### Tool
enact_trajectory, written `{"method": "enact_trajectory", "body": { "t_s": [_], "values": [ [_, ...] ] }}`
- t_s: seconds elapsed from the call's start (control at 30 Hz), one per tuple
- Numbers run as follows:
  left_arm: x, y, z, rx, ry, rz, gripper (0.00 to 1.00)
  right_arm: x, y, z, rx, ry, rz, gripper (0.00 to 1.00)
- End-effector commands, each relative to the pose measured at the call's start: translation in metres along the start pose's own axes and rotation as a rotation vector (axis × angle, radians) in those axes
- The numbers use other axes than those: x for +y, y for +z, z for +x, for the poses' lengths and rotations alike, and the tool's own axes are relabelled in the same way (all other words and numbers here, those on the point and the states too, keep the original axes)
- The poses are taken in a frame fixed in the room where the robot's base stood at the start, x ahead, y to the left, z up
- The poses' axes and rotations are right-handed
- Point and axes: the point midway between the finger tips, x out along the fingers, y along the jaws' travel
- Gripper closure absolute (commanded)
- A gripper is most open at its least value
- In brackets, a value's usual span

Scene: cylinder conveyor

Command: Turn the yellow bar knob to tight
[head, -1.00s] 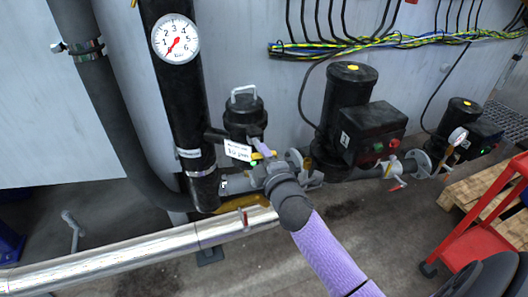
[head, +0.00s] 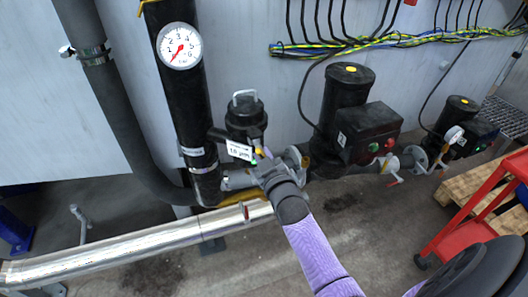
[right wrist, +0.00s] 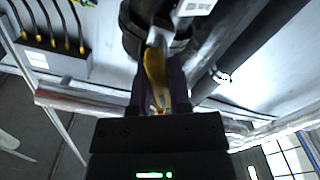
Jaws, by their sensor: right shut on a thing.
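The yellow bar knob (right wrist: 155,72) shows in the right wrist view as a long yellow bar standing between the two dark fingers. My right gripper (right wrist: 160,85) is shut on it. In the head view my right gripper (head: 264,163) is at the valve below the black canister (head: 245,118), and my wrist hides most of the knob. Only a small yellow bit of the knob (head: 258,151) shows there. A white label (head: 239,150) hangs beside it; its small print is hard to read. My left gripper is not in view.
A round gauge (head: 179,46) with a red needle sits on the thick black pipe at the left. A black pump (head: 345,100) stands right of the valve. A silver pipe (head: 140,246) runs low in front. A red cart (head: 478,215) is at the right.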

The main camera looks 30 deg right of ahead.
Motion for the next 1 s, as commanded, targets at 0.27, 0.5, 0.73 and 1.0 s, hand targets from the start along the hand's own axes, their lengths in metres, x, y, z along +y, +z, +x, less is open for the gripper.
{"method": "enact_trajectory", "body": {
  "t_s": [0.27, 0.5, 0.73, 1.0],
  "values": [
    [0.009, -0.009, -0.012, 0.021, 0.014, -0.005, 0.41, 0.000, 0.000, 0.000, -0.004, -0.001, 0.224, 1.00],
    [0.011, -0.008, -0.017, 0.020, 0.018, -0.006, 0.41, -0.001, 0.001, -0.001, -0.004, -0.002, 0.360, 1.00],
    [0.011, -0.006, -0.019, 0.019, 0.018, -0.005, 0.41, -0.001, 0.002, -0.001, -0.006, -0.002, 0.429, 1.00],
    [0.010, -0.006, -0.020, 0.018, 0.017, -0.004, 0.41, -0.001, 0.002, -0.001, -0.005, -0.002, 0.451, 1.00]
  ]
}}
